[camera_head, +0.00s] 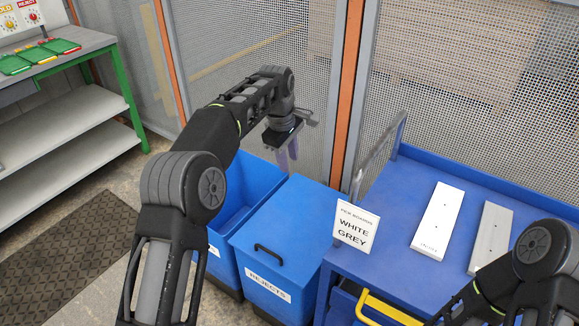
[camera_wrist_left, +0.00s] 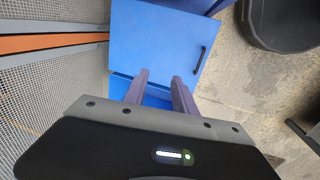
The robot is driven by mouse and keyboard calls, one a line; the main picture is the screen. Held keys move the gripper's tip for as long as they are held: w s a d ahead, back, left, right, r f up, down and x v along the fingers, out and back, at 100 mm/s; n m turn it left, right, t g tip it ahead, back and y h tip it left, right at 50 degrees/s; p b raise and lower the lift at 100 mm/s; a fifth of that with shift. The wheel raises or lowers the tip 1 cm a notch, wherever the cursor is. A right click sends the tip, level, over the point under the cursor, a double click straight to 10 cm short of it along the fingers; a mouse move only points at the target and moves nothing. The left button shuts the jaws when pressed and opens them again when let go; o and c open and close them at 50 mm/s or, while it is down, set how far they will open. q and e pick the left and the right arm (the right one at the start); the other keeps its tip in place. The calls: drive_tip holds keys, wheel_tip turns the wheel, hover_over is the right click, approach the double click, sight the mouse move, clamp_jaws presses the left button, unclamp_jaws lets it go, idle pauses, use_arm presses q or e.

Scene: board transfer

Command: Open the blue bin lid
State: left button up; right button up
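The blue bin labelled REJECTS stands in the middle of the head view, its flat blue lid (camera_head: 296,222) closed on top. A black bar handle (camera_head: 268,255) sits near the lid's front edge. In the left wrist view, the lid (camera_wrist_left: 165,45) and its handle (camera_wrist_left: 201,60) show beyond the fingers. My left gripper (camera_head: 288,155) is above the far side of the bins, pointing down, away from the handle. Its two fingers are apart and empty in the left wrist view (camera_wrist_left: 160,76). My right arm shows at the lower right; its gripper is out of view.
An open blue bin (camera_head: 250,180) stands left of the lidded one. A blue cart (camera_head: 385,240) at right carries a white board (camera_head: 437,222), a grey board (camera_head: 490,238) and a sign (camera_head: 355,226). A mesh fence (camera_head: 245,45) with orange posts runs behind.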

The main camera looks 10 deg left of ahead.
idle(0.4)
use_arm(q)
drive_tip(key=s+d+f+m+h, duration=0.1)
drive_tip(key=s+d+f+m, duration=0.1)
drive_tip(key=s+f, duration=0.5)
drive_tip(key=s+d+f+m+g+h, duration=0.1)
drive_tip(key=s+d+f+m, duration=0.2)
drive_tip(key=f, duration=0.9)
drive_tip(key=s+d+f+m, duration=0.1)
drive_tip(key=s+f+m, duration=0.1)
drive_tip(key=s+f, duration=0.55)
drive_tip(key=s+d+f+m, duration=0.1)
drive_tip(key=s+f+m, duration=0.1)
drive_tip(key=s, duration=1)
drive_tip(key=s+d+f+m+h, duration=0.1)
drive_tip(key=s+f, duration=0.4)
drive_tip(key=s, duration=0.7)
drive_tip(key=shift+d+m, duration=0.35)
drive_tip(key=shift+m, duration=0.55)
